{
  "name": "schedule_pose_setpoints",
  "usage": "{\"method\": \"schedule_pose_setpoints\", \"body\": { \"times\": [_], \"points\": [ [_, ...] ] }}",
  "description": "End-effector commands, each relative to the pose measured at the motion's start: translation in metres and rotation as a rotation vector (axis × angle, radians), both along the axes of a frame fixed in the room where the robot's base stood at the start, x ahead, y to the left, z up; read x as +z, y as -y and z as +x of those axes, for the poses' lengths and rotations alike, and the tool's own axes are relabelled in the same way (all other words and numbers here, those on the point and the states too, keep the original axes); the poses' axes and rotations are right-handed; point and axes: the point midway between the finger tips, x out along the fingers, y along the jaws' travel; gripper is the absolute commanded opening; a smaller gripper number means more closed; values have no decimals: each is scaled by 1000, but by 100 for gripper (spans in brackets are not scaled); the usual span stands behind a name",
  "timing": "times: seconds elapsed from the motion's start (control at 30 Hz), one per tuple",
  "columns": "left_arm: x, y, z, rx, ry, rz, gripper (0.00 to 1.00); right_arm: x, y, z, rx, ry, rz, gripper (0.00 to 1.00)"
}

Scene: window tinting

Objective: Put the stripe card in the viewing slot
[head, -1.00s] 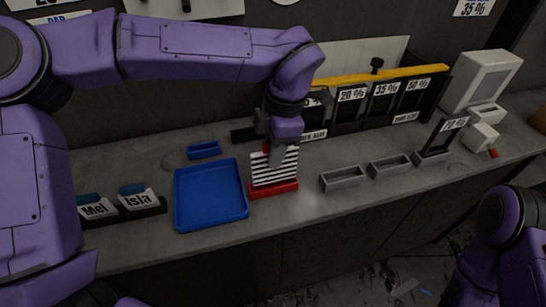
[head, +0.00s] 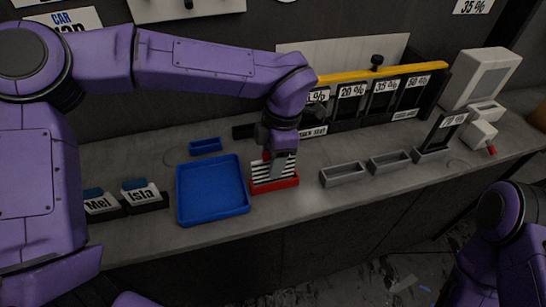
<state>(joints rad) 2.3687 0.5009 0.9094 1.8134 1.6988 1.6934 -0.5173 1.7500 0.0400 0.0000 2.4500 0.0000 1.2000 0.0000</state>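The stripe card (head: 262,178), with black and white stripes, stands upright at the red holder (head: 274,187) on the counter. Its lower edge meets the holder; I cannot tell how deep it sits. My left gripper (head: 279,168) reaches down from above, with a grey finger in front of the card, and looks shut on it. The gripper hides the card's upper middle. Two empty grey slots (head: 343,181) (head: 389,169) lie to the right. A third grey slot (head: 432,155) holds a dark labelled panel. My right arm shows at the lower right, but its gripper does not.
A blue tray (head: 212,216) lies just left of the red holder, with a small blue tray (head: 205,146) behind it. A rack of percentage-labelled panels (head: 352,107) with a yellow bar stands behind. Name cards (head: 140,196) stand at left. A grey monitor-like device (head: 482,78) is at right.

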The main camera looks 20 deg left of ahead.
Motion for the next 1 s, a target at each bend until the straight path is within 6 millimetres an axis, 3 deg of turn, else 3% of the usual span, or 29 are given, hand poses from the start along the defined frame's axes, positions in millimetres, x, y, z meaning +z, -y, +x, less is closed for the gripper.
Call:
{"method": "schedule_pose_setpoints", "body": {
  "times": [0.17,0.6,0.73,1.0],
  "points": [
    [10,1,1,2,2,0,46,1,0,0,0,0,0,43],
    [110,14,10,0,3,1,46,4,0,0,0,0,0,43],
    [121,15,10,-1,0,0,46,5,0,0,0,0,0,43],
    [123,15,10,-2,-1,1,46,5,0,0,0,0,0,43]
  ]
}}
